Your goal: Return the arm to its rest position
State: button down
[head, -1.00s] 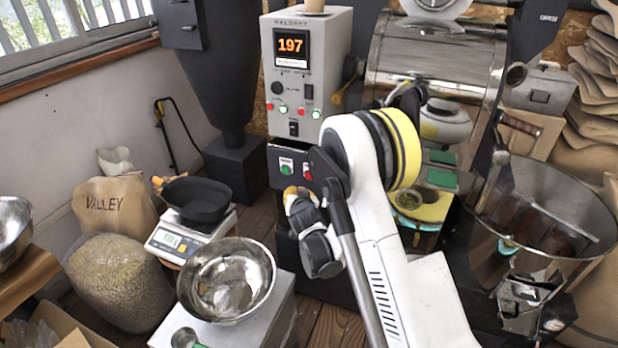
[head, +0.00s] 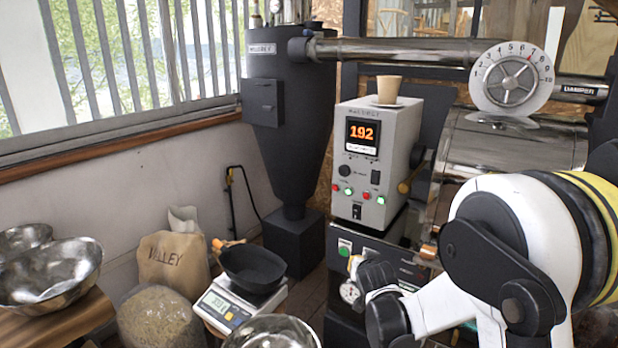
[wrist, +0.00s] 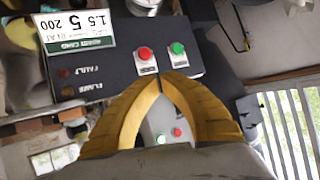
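My arm (head: 500,270) fills the lower right of the head view, with a white link, black joints and a yellow band. My gripper (wrist: 160,74) shows in the wrist view, where its two yellow fingers meet at the tips with nothing seen between them. I cannot make out the fingers in the head view. In the wrist view the fingertips appear just below a red button (wrist: 146,54) and a green button (wrist: 177,49) on a dark panel; I cannot tell the distance.
The control box (head: 375,160) reads 192 and has a paper cup (head: 389,88) on top. A black pan (head: 252,272) sits on a scale (head: 228,307). Steel bowls (head: 50,277) stand at left. A roast card (wrist: 74,33) is upside down in the wrist view.

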jog(key=s+d+r+n+g, duration=0.1)
jog(key=s+r, duration=0.4)
jog(key=s, duration=0.3)
jog(key=s+d+r+g, duration=0.1)
jog(key=s+r, duration=0.4)
jog(key=s, duration=0.4)
jog(key=s+a+f+n+g+y, duration=0.1)
jog(key=s+n+g, duration=0.1)
jog(key=s, duration=1.7)
jog(key=shift+s+a+g, duration=0.2)
jog(key=shift+a+g, duration=0.05)
jog(key=shift+g, duration=0.25)
